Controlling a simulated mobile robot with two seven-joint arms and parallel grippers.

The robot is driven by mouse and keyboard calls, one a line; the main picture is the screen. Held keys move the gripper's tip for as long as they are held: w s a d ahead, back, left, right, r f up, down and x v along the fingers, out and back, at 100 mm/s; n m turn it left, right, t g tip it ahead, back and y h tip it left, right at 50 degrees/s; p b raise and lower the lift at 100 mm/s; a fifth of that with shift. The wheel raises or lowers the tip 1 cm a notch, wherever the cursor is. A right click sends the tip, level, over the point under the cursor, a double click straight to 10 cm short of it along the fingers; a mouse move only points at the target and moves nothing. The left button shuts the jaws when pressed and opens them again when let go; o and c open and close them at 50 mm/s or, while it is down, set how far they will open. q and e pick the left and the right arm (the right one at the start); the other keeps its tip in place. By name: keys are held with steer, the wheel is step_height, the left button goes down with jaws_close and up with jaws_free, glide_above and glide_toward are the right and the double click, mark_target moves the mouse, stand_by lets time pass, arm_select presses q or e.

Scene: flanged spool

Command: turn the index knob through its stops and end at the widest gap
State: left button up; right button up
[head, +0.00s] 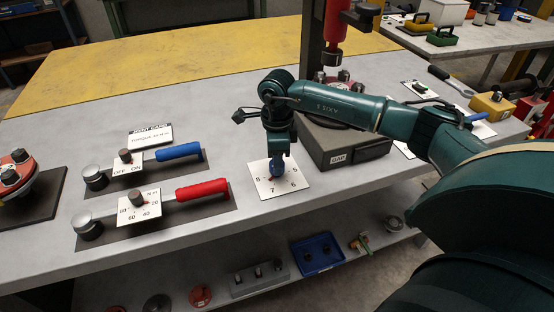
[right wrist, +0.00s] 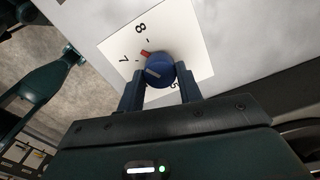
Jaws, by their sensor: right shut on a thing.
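The index knob (head: 277,170) is blue and stands on a white dial plate (head: 296,186) numbered 5 to 8. My right gripper (head: 278,158) comes down from above and is shut on the knob. In the right wrist view the two fingers (right wrist: 160,84) stand on either side of the blue knob (right wrist: 159,68). A red pointer (right wrist: 146,53) shows at the knob's edge, between the 7 and 8 marks. The 5 and 6 side of the plate is partly hidden there by the knob and fingers. My left gripper is not in view.
A dark block labelled GAP (head: 338,158) stands right behind the plate, below my right arm. Red-handled (head: 203,190) and blue-handled (head: 179,151) tools lie at left with a joint card (head: 151,135). The yellow mat (head: 190,50) behind is clear.

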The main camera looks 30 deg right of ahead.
steer(key=m, duration=0.3)
arm_select(q)
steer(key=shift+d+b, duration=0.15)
steer(key=shift+b, duration=0.15)
arm_select(e)
steer(key=shift+m, duration=1.4)
steer(key=o, duration=1)
arm_select(q)
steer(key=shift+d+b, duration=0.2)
steer(key=shift+b, duration=0.35)
arm_select(e)
step_height(320, 180, up, 13)
steer(key=shift+r, duration=0.15)
